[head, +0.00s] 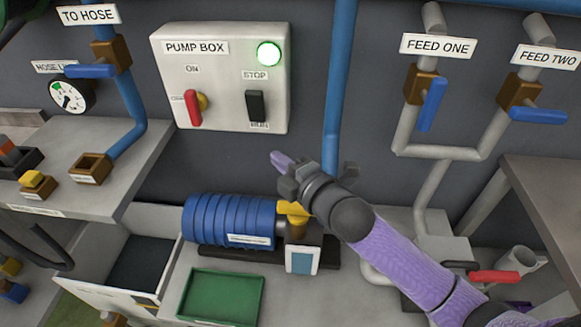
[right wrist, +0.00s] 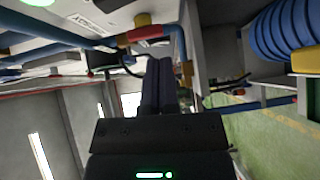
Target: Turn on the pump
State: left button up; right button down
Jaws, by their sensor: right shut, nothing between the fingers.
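The pump box (head: 220,112) is a pale panel on the dark wall. Its green lamp (head: 269,54) is lit. A red switch handle (head: 193,108) on a yellow hub stands roughly upright under the ON label. A black STOP switch (head: 255,105) is to its right. The blue ribbed pump (head: 215,220) sits on the bench below the box. My right gripper (head: 281,160) is shut and empty, below and right of the box and apart from the switches. Its closed fingers (right wrist: 166,84) also show in the right wrist view. My left gripper is not in view.
A blue vertical pipe (head: 340,90) runs right of the box. Feed one's blue handle (head: 432,103) lies near its pipe's line; feed two's (head: 538,115) lies crosswise. The hose valve's blue handle (head: 90,71) and a gauge (head: 67,96) are at left. A green tray (head: 222,294) lies in front.

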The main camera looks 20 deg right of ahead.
jog(key=shift+f+v, duration=0.15)
jog(key=shift+v, duration=0.55)
jog(key=shift+f+v, duration=0.15)
jog(key=shift+v, duration=0.55)
